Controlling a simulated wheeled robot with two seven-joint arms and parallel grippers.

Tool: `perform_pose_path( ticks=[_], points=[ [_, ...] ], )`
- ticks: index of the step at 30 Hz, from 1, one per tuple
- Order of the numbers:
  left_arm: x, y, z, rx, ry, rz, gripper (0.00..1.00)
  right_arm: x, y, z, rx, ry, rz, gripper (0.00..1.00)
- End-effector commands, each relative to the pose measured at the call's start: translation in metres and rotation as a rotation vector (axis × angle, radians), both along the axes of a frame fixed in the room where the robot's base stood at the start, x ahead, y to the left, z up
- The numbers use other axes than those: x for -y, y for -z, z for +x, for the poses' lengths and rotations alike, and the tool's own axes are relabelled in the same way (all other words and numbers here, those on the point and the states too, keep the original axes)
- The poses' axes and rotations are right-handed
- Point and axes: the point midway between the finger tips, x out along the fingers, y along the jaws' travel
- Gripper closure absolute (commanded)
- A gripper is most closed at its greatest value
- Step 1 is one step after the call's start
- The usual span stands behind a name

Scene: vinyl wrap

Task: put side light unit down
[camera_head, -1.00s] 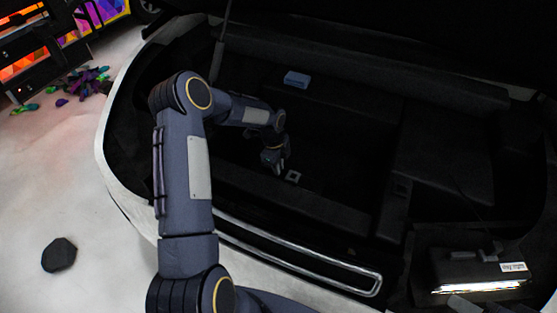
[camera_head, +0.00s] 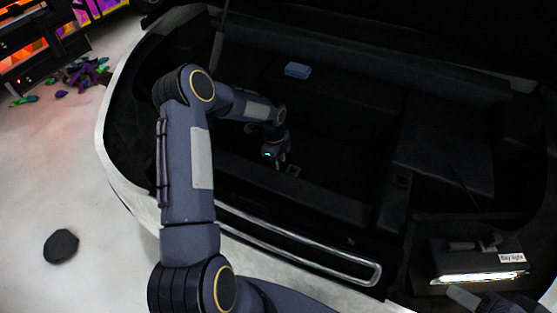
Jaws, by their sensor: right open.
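The side light unit (camera_head: 478,260) is a dark box at the lower right of the head view, with a bright strip along its front edge and a small white label. It rests on a dark surface at the right side of the car's boot. My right gripper (camera_head: 478,300) shows only partly at the bottom edge, just in front of the unit; it is open and appears apart from it. My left gripper (camera_head: 279,162) is small and dark, low inside the boot. Its fingers are too dim to tell whether they are open.
A blue block (camera_head: 297,70) lies at the back of the boot (camera_head: 340,120). A silver metal trim frame (camera_head: 300,245) runs along the front sill. A dark round piece (camera_head: 61,246) and colourful scraps (camera_head: 85,75) lie on the pale floor at left.

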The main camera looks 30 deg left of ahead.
Motion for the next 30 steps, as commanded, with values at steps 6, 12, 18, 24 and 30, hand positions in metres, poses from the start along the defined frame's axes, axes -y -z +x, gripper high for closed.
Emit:
perform_pose_path(
  ticks=[6, 12, 18, 24, 30],
  points=[
    [-0.004, -0.03, 0.001, 0.005, -0.001, 0.001, 0.64, 0.0, 0.0, 0.0, 0.0, 0.0, 0.0, 0.52],
    [-0.009, -0.074, 0.001, 0.005, -0.001, 0.001, 0.64, 0.0, 0.001, 0.0, 0.0, 0.0, 0.0, 0.52],
    [-0.013, -0.107, 0.001, 0.002, -0.001, 0.001, 0.64, 0.0, 0.001, 0.0, 0.0, 0.0, 0.0, 0.52],
    [-0.013, -0.129, -0.003, 0.007, -0.023, 0.003, 0.64, 0.0, 0.001, 0.0, 0.0, 0.0, 0.0, 0.52],
    [0.002, -0.205, -0.047, 0.059, -0.281, 0.005, 0.64, 0.0, 0.001, 0.0, 0.0, 0.0, 0.0, 0.52]
  ],
)
